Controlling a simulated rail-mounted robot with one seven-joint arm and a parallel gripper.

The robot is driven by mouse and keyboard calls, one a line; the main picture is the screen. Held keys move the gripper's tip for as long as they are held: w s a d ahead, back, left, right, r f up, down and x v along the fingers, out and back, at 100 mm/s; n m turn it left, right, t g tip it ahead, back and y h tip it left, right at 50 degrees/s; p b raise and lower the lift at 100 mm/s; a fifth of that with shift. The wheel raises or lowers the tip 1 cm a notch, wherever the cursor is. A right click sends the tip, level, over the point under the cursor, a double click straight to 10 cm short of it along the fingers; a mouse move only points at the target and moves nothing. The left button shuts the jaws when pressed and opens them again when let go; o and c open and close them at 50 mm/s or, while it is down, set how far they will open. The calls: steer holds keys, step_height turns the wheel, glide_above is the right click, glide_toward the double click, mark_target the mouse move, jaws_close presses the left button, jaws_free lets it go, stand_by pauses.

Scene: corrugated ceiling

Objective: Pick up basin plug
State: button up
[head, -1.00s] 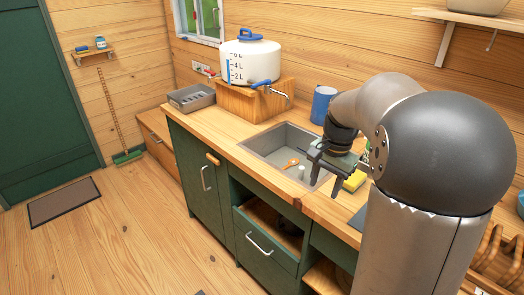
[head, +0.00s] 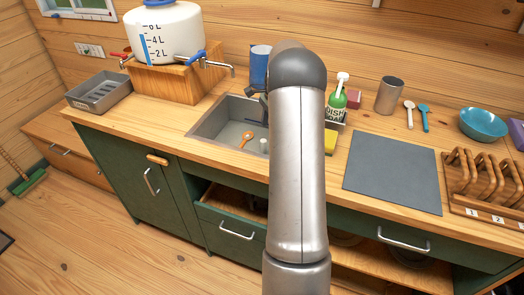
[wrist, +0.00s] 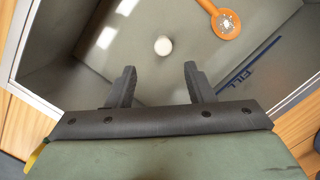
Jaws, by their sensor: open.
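A small white round piece (wrist: 163,46) stands on the sink floor, ahead of the fingertips in the wrist view; it looks like the basin plug. In the head view the white piece (head: 264,146) looks like a short upright cylinder beside my arm. My gripper (wrist: 160,70) is open and empty, its two dark fingers pointing down into the grey sink (head: 212,123). The white piece appears between the finger lines, beyond the tips and apart from them. In the head view my arm hides most of the gripper.
The sink walls stand close around. A water tank (head: 165,35) on a wooden stand has a tap nearby. A dish soap bottle (head: 336,103) and yellow sponge (head: 330,141) are right of my arm.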

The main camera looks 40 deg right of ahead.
mark_target(264, 140)
steer(key=f, duration=0.4)
steer(key=shift+w+a, duration=0.15)
steer(key=shift+a, duration=0.15)
steer(key=shift+w+a+f+p, duration=0.1)
steer(key=shift+a+f+p, duration=0.15)
steer(key=shift+f, duration=0.7)
steer(key=shift+w+a+f+p, duration=0.2)
steer(key=shift+f+p, duration=0.1)
steer(key=shift+f, duration=0.65)
steer(key=shift+w+a+f+p, duration=0.1)
steer(key=shift+a+f+p, duration=0.15)
steer(key=shift+f, duration=0.7)
jaws_close()
